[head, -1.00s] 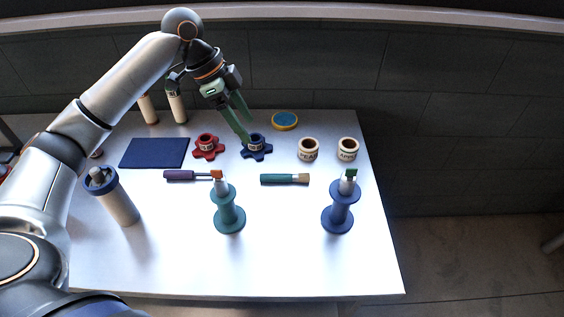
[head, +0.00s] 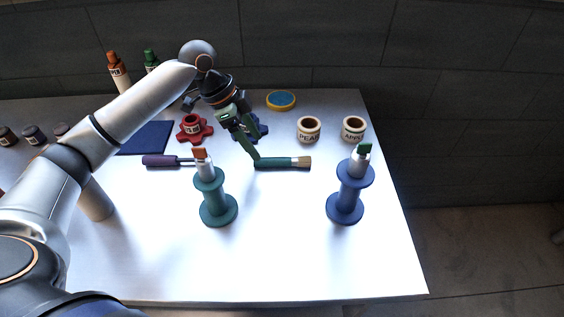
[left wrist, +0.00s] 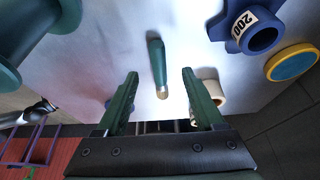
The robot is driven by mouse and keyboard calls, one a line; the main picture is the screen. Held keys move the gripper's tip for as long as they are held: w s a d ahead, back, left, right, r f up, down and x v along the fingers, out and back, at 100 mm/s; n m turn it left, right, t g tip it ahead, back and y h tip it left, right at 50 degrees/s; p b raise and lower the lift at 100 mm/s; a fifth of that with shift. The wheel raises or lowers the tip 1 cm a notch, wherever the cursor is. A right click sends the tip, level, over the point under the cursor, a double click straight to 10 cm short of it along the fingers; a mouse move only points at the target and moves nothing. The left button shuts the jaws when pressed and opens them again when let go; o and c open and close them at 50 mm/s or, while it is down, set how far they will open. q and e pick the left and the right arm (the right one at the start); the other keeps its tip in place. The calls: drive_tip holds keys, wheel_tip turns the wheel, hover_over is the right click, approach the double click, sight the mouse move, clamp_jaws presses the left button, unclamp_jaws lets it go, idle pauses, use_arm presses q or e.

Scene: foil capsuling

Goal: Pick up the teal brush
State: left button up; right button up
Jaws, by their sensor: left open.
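The teal brush (head: 272,163) lies flat on the table in the head view, with its tan bristle end pointing right. My left gripper (head: 253,150) is above it, with its green fingers reaching down near the left part of the handle. In the left wrist view the brush (left wrist: 157,62) lies below and between the two spread fingers of my left gripper (left wrist: 159,75). The gripper is open and empty. I cannot tell the exact height of the fingertips above the brush. My right gripper is not in view.
A teal spool (head: 217,205) and a blue spool (head: 345,205) stand in front. A purple-handled tool (head: 160,161) lies left. The red knob (head: 190,128), the blue knob, partly hidden, and two cream cups (head: 308,130) sit behind.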

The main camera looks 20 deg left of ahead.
sight(263, 158)
use_arm(q)
drive_tip(key=shift+s+x, duration=0.2)
drive_tip(key=shift+x, duration=2.6)
drive_tip(key=shift+a, duration=0.1)
drive_tip(key=shift+c, duration=0.3)
clamp_jaws()
